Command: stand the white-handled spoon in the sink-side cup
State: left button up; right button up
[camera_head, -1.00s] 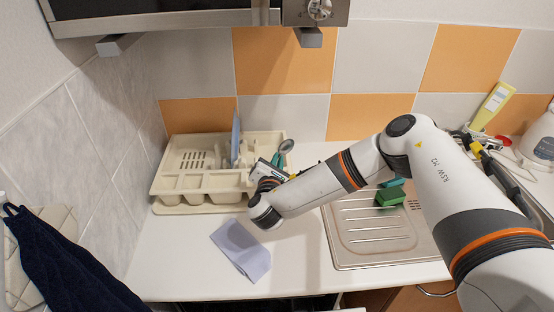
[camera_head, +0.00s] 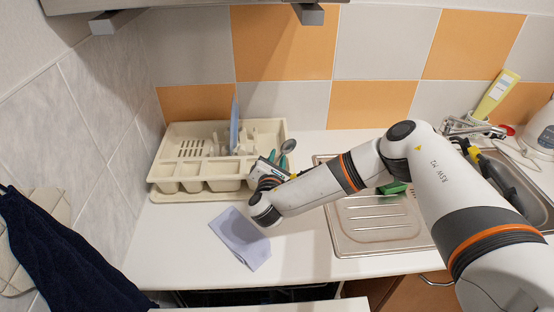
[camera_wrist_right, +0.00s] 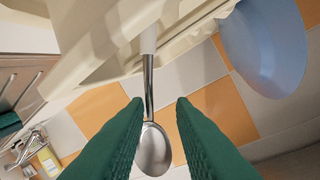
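The spoon (camera_head: 288,146) shows its grey metal bowl up at the right edge of the cream dish rack (camera_head: 168,187). In the right wrist view the spoon (camera_wrist_right: 153,150) has its bowl between the green fingers and its white handle pointing toward the rack (camera_wrist_right: 95,45). My right gripper (camera_head: 278,161) is at the rack's front right. Its fingers (camera_wrist_right: 160,100) stand apart, with a gap beside the spoon's neck. The sink-side cup is mostly hidden behind the gripper; I cannot tell how deep the handle sits. My left gripper is out of view.
A blue plate (camera_head: 234,125) stands in the rack. A pale cloth (camera_head: 240,238) lies on the counter in front. The steel sink (camera_head: 370,235) and a green sponge (camera_head: 394,188) are to the right, partly behind my arm. A dark towel (camera_head: 60,260) hangs at left.

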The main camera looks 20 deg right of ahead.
jog(key=shift+o, duration=0.7)
jog(key=shift+s+a, duration=0.15)
jog(key=shift+s, duration=0.05)
jog(key=b+v, duration=0.2)
jog(key=v, duration=0.9)
jog(key=shift+s, duration=0.25)
